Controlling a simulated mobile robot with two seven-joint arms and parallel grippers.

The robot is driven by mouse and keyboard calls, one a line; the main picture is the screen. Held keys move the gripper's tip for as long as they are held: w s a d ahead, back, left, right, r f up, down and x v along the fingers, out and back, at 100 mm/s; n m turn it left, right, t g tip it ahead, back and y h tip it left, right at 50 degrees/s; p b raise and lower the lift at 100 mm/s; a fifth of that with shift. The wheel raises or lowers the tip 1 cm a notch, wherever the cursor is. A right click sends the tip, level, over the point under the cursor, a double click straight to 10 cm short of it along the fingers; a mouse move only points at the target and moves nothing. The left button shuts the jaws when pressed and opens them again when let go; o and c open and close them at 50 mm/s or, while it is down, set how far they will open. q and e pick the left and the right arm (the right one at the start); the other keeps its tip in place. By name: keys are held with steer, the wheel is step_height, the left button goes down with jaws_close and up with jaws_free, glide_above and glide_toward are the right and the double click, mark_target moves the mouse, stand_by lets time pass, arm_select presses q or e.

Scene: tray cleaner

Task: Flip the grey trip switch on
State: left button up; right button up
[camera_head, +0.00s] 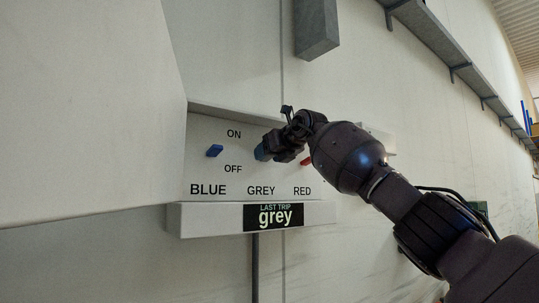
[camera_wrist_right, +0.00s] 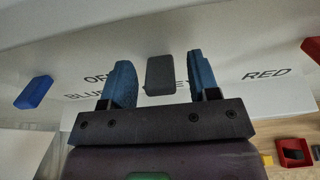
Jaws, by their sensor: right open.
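The grey trip switch (camera_wrist_right: 160,75) is a dark grey block on the white panel (camera_head: 200,175). In the right wrist view it sits between the two blue fingertips of my right gripper (camera_wrist_right: 161,82), with a visible gap on each side. In the head view my right gripper (camera_head: 262,152) is at the panel above the GREY label and hides the grey switch. I cannot tell whether the switch is at ON or OFF. The right gripper is open. My left gripper is not in view.
A blue switch (camera_head: 214,151) is left of the gripper, and a red switch (camera_head: 305,161) is close to its right, partly covered by my arm. A "LAST TRIP grey" sign (camera_head: 273,217) is below. A grey box (camera_head: 316,28) is on the wall above.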

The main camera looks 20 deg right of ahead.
steer(key=shift+s+d+r, duration=0.1)
steer(key=shift+s, duration=0.2)
arm_select(q)
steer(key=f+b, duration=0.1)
steer(key=b, duration=0.1)
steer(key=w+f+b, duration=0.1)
steer(key=b, duration=0.1)
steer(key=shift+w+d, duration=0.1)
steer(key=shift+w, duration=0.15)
arm_select(e)
steer(key=v, duration=1)
